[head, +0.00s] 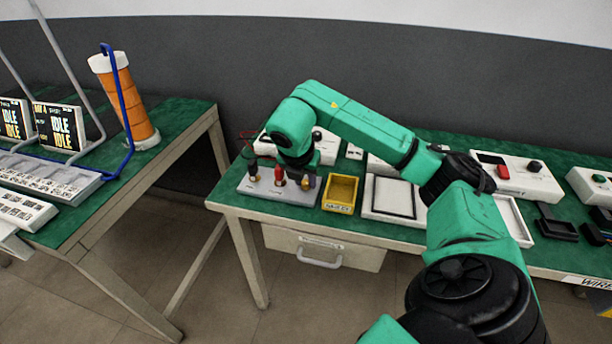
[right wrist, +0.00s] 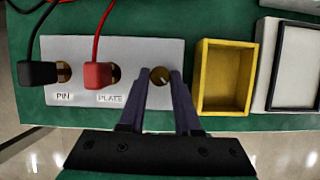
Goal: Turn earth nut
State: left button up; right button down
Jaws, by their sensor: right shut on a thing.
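A grey terminal plate (head: 262,190) lies near the left front of the green bench; it also shows in the right wrist view (right wrist: 130,50). A black plug (right wrist: 38,73) sits at the post marked PIN and a red plug (right wrist: 98,76) at the post marked PLATE. The third post at the right carries a round brass nut (right wrist: 160,75), taken as the earth nut; its label is hidden behind my fingers. My right gripper (right wrist: 162,76) points down with its fingertips on either side of this nut, shut on it. My left gripper is not in view.
A yellow tray (right wrist: 225,78) stands just right of the plate, close to my right gripper. A white framed tray (head: 378,213) is farther right. Red and black leads (right wrist: 104,18) run behind the plate. An orange canister (head: 128,105) stands on the left table.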

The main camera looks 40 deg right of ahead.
jog(key=m, duration=0.1)
jog(key=m+g+p, duration=0.1)
jog(key=m, duration=0.1)
jog(key=shift+w+r+m, duration=0.15)
jog(key=shift+m, duration=0.15)
jog(key=shift+m+g+p, duration=0.6)
jog(key=shift+m+p, duration=0.15)
jog(key=shift+m, duration=0.55)
jog(key=c, duration=0.6)
grip_release()
jog(key=shift+w+f, duration=0.1)
jog(key=shift+f, duration=0.1)
jog(key=p+v, duration=0.3)
jog(key=v, duration=0.2)
jog(key=p+v, duration=0.2)
jog(key=v, duration=0.2)
jog(key=p+v, duration=0.3)
jog(key=v, duration=0.2)
jog(key=shift+a+r+p, duration=0.15)
jog(key=shift+a+p, duration=0.15)
jog(key=shift+a, duration=0.15)
